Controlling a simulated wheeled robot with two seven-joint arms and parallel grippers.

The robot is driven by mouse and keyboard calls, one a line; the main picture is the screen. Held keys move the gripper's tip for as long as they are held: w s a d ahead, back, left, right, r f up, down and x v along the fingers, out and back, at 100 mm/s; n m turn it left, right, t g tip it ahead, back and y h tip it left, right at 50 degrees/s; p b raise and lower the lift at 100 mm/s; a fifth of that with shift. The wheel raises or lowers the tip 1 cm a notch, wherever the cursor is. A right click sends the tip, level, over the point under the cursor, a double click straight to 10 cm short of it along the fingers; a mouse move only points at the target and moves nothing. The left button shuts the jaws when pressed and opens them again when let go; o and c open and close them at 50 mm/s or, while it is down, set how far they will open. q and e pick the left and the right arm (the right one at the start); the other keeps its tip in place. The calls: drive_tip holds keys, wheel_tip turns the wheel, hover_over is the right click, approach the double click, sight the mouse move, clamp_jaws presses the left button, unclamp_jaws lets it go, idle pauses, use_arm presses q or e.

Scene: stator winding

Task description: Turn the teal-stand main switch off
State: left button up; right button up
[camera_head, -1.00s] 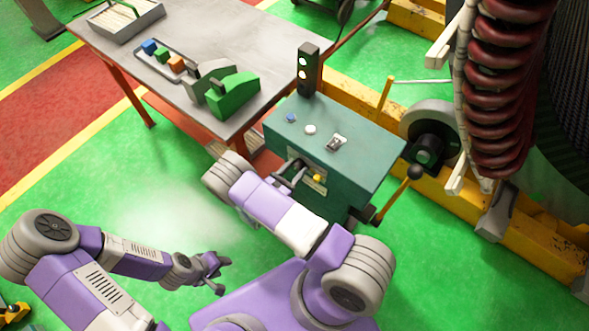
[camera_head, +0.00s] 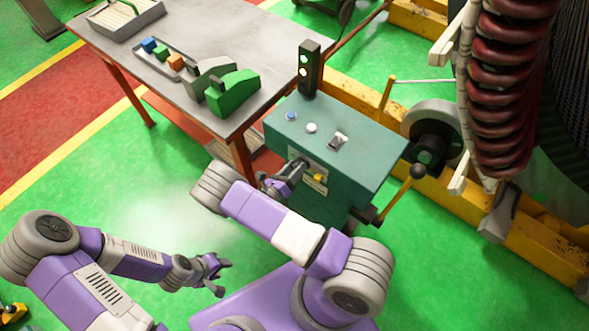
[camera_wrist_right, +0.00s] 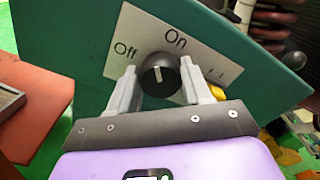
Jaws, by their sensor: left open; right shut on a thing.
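The teal stand (camera_head: 350,165) has a pale label plate on its front face. In the right wrist view the black main switch knob (camera_wrist_right: 160,75) sits on that plate (camera_wrist_right: 205,60), marked "Off" at left and "On" at top. The knob's white mark points roughly up in the picture, between the two words. My right gripper (camera_wrist_right: 160,88) has a finger on each side of the knob and is shut on it. In the head view my right gripper (camera_head: 292,172) is at the plate and hides the knob. My left gripper (camera_head: 222,277) is open and empty over the floor.
A signal light (camera_head: 309,68) and top controls stand on the stand. A lever (camera_head: 400,190) sticks out at right. The grey table (camera_head: 210,45) holds blocks and a tray.

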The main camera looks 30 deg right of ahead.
drive_tip(key=n, duration=0.5)
drive_tip(key=shift+w+n, duration=0.15)
drive_tip(key=shift+n, duration=0.15)
drive_tip(key=n, duration=0.4)
drive_tip(key=shift+f+n, duration=0.1)
drive_tip(key=shift+n, duration=0.2)
drive_tip(key=o, duration=1.1)
drive_tip(key=shift+c, duration=0.2)
drive_tip(key=v, duration=0.7)
drive_tip(key=shift+a, duration=0.25)
